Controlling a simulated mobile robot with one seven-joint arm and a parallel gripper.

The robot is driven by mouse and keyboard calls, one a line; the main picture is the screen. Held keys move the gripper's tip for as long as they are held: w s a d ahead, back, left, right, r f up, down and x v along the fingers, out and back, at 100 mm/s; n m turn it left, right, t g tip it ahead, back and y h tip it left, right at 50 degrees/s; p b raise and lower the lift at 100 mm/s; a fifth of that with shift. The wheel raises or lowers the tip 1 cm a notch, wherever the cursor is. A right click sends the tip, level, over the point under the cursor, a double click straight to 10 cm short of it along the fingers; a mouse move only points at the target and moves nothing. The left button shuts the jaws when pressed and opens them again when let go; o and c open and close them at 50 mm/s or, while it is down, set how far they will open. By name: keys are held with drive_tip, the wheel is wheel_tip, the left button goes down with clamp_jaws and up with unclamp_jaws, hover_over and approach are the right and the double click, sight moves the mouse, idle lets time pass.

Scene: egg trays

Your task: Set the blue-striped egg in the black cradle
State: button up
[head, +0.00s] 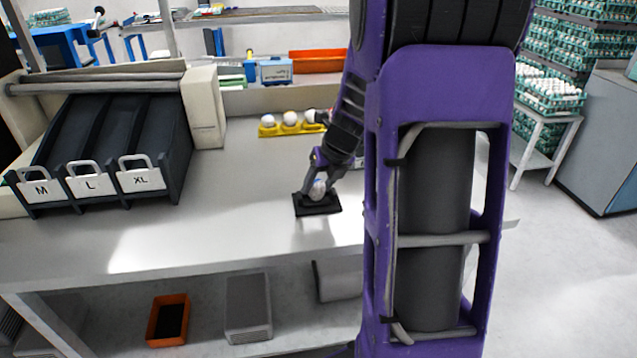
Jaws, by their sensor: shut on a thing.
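My gripper (318,187) is in the middle of the white table, pointing down, shut on an egg (318,188). The egg looks pale with a bluish tint; its stripes are too small to make out. The black cradle (317,207) is a flat dark block on the table directly under the egg. The egg is at or just above the top of the cradle; I cannot tell whether it touches. The fingers hide part of the egg.
A yellow holder (268,131) with several white eggs stands behind my gripper. A dark sorter with M, L and XL lanes (92,183) is at the left. An orange tray (317,60) and a blue box (275,71) are at the back. The table's front left is clear.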

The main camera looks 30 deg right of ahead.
drive_tip(key=o, duration=0.8)
drive_tip(key=shift+d, duration=0.15)
